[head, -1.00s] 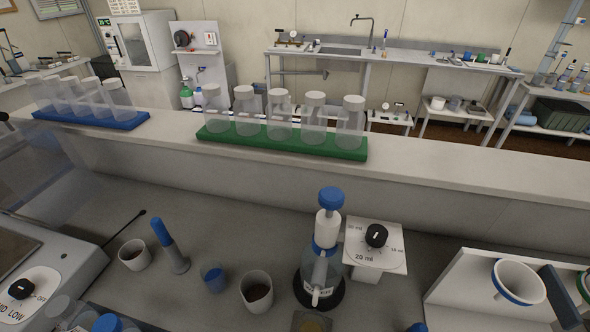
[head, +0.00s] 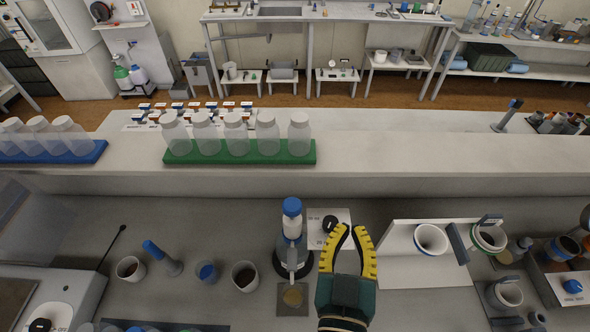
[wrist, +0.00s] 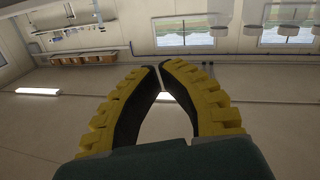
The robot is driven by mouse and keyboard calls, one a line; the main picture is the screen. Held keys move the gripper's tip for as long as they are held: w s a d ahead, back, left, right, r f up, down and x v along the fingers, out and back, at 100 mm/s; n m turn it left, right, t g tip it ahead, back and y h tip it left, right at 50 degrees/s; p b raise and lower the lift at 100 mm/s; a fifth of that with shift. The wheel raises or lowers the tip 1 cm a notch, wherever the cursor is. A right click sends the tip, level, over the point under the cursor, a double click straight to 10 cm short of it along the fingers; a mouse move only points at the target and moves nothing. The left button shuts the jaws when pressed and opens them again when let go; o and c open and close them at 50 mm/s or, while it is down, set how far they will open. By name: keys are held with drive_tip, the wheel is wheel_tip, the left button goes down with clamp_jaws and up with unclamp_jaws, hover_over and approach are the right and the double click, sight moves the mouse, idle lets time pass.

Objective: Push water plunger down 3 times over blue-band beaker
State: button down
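The water dispenser bottle (head: 291,262) stands on a dark round base on the bench, with its blue-topped plunger (head: 291,207) upright and raised above the white pump body. A small square plate with a tan round patch (head: 293,297) lies in front of it, under the spout. A cup with a blue band (head: 430,240) sits tilted in the white stand at right, clear of the dispenser. My gripper (head: 351,228) is right of the dispenser, apart from it. Its yellow-ribbed fingers show a narrow gap and hold nothing; they also show in the wrist view (wrist: 158,68).
The white stand (head: 405,262) is at right. A green bottle rack (head: 240,153) sits on the ledge behind.

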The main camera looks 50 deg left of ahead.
drive_tip(key=s+a+r+g+p, duration=0.2)
drive_tip(key=s+a+g+p, duration=0.2)
drive_tip(key=s+p, duration=0.3)
drive_tip(key=a+p, duration=0.1)
drive_tip(key=p, duration=0.2)
drive_tip(key=shift+s+a+r+n+y, duration=0.2)
drive_tip(key=shift+a+n+y, duration=0.1)
drive_tip(key=shift+y, duration=0.1)
drive_tip(key=p, duration=0.3)
hover_over(295, 209)
drive_tip(key=shift+w+a+f, duration=0.15)
drive_tip(key=shift+w+f, duration=0.05)
drive_tip(key=shift+f, duration=0.8)
drive_tip(key=f, duration=0.3)
drive_tip(key=shift+s+d+f, duration=0.15)
drive_tip(key=shift+d+f, duration=0.05)
drive_tip(key=shift+f, duration=0.45)
drive_tip(key=shift+f, duration=0.15)
